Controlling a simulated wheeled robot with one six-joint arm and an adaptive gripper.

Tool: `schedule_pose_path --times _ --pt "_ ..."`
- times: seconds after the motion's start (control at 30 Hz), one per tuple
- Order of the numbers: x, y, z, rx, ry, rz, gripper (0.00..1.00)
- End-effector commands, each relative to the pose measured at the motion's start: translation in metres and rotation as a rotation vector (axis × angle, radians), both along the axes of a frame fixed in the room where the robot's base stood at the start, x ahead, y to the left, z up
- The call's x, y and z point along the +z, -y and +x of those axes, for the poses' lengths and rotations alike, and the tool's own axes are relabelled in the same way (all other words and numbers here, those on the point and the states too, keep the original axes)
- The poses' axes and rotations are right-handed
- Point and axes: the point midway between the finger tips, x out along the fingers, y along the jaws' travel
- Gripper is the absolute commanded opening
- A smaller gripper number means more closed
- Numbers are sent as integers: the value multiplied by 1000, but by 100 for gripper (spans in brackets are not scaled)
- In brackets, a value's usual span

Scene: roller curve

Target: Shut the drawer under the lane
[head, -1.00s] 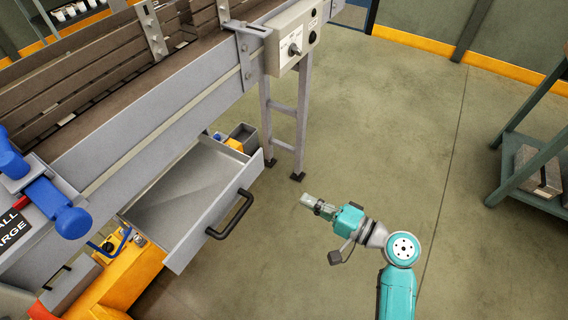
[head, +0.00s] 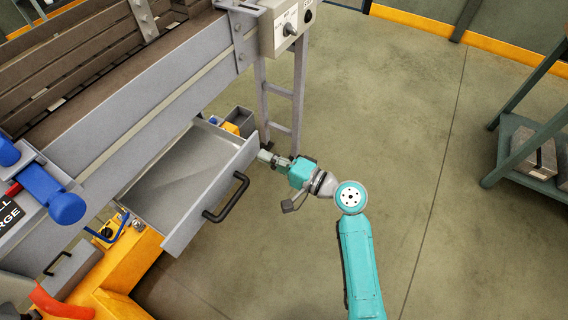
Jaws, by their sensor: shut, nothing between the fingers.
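The grey drawer (head: 190,178) stands open under the lane (head: 150,108), and its inside looks empty. Its front panel carries a black bar handle (head: 228,200). My gripper (head: 264,156) is shut and empty. Its tip shows right beside the far right end of the drawer front, beyond the handle. I cannot tell whether it touches the drawer.
A lane leg frame (head: 282,105) stands just behind my gripper. A grey bin with a yellow item (head: 232,127) is behind the drawer. A yellow unit (head: 125,262) is at lower left. A green shelf (head: 530,150) stands at right. The floor between is clear.

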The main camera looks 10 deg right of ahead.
Motion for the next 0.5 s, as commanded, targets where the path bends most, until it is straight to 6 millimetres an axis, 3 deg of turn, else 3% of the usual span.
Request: schedule_pose_path --times 0.2,0.5 --pt "0 -14 10 1 1 -1 0" --pt "0 -15 12 0 -1 -1 0"
